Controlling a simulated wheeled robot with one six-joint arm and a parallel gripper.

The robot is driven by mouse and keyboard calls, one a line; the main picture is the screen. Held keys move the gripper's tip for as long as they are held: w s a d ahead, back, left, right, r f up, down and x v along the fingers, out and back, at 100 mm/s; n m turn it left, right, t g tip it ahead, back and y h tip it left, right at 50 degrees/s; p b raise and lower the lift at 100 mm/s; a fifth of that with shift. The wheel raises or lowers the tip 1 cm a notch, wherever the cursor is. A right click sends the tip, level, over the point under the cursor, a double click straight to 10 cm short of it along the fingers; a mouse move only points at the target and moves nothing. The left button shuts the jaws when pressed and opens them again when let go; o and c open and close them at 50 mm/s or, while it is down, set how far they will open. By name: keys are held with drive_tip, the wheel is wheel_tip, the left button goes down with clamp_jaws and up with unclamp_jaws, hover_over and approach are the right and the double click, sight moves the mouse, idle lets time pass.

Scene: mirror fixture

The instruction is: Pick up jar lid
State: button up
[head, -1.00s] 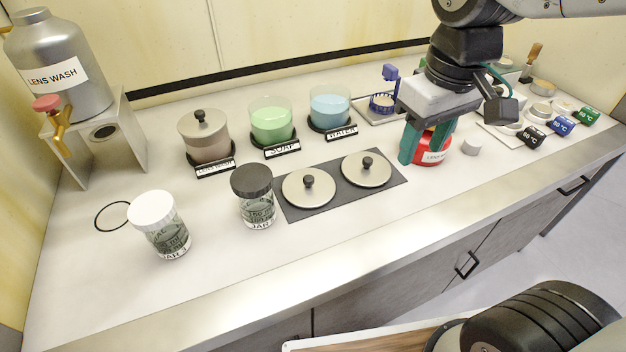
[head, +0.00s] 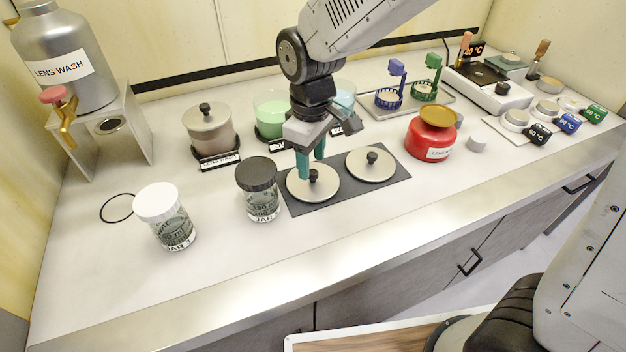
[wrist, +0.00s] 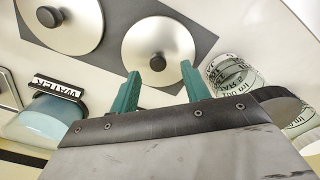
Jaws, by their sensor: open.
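Jar 1 (head: 262,205) stands upright with a dark lid (head: 256,172) on it. In the wrist view its clear glass (wrist: 232,72) shows at the right, with the dark lid (wrist: 282,103) partly cut off by my wrist. A second glass jar (head: 175,232) wears a white lid (head: 156,201). My gripper (head: 311,160) is open and empty, its green fingers pointing down near the knob of the left steel lid (head: 318,189), just right of the dark-lidded jar.
Two knobbed steel lids, the other at right (head: 371,166), lie on a dark mat (head: 345,188). Lens-wash, soap and water pots (head: 207,128) stand behind. A red tin (head: 430,142) is right of the mat. The counter's front strip is clear.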

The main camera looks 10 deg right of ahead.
sight(313, 172)
drive_tip(key=shift+d+f, duration=0.15)
drive_tip(key=shift+f, duration=1.4)
clamp_jaws()
drive_tip(key=shift+r, duration=0.15)
